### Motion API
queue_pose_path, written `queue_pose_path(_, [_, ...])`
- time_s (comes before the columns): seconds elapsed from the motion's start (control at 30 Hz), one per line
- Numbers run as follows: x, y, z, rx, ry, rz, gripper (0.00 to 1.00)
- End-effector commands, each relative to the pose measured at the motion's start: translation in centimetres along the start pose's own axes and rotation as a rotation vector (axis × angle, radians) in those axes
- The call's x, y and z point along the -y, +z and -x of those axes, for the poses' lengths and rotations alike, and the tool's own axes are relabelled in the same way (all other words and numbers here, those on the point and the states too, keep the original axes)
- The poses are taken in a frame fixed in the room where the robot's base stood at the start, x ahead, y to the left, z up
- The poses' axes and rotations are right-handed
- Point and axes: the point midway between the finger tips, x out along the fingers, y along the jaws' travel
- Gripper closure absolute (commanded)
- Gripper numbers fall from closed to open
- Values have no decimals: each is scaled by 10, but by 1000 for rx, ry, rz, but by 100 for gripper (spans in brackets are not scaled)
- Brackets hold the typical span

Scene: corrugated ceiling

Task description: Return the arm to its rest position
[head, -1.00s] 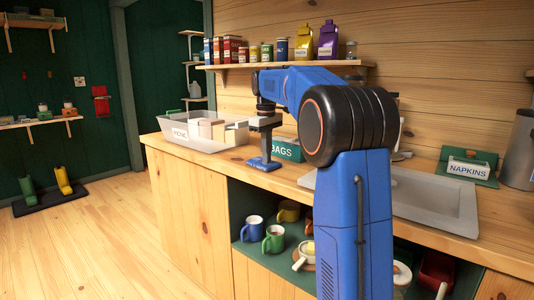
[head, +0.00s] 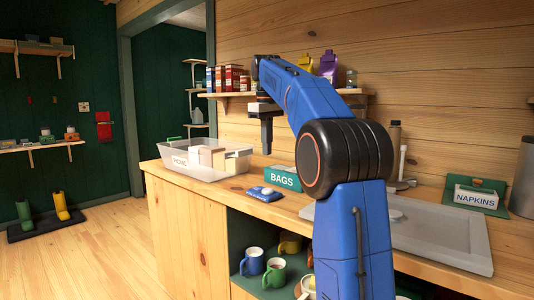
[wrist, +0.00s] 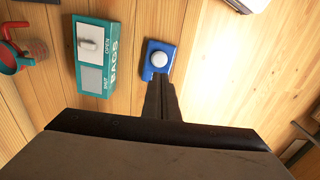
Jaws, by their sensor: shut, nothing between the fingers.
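My blue arm rises in the head view and bends over the wooden counter. My gripper (head: 266,148) points straight down above the counter, between the picnic tub and the bags box. In the wrist view my gripper (wrist: 160,84) is shut, its dark fingers together with nothing between them. A blue pad with a white round knob (head: 266,193) lies on the counter below the gripper; it also shows just past the fingertips in the wrist view (wrist: 158,59). The gripper is apart from it.
A clear tub marked PICNIC (head: 205,160) stands left on the counter. The green BAGS box (head: 283,178) is close right of the gripper. A wall shelf (head: 237,95) with tins and bottles is behind the arm. A sink (head: 440,230) and napkin box (head: 475,195) are right.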

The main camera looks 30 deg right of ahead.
Motion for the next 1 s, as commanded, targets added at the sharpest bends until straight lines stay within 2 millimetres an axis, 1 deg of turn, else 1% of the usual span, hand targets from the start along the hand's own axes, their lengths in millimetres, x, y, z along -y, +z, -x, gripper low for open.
queue_pose_path(0.47, [0, 0, 0, 0, 0, 0, 100])
queue_pose_path(0.57, [3, 2, 0, -3, 2, -2, 100])
queue_pose_path(0.67, [14, 9, -1, -14, 8, -11, 100])
queue_pose_path(0.77, [34, 21, -6, -30, 17, -27, 100])
queue_pose_path(1.0, [88, 60, -29, -87, 40, -82, 100])
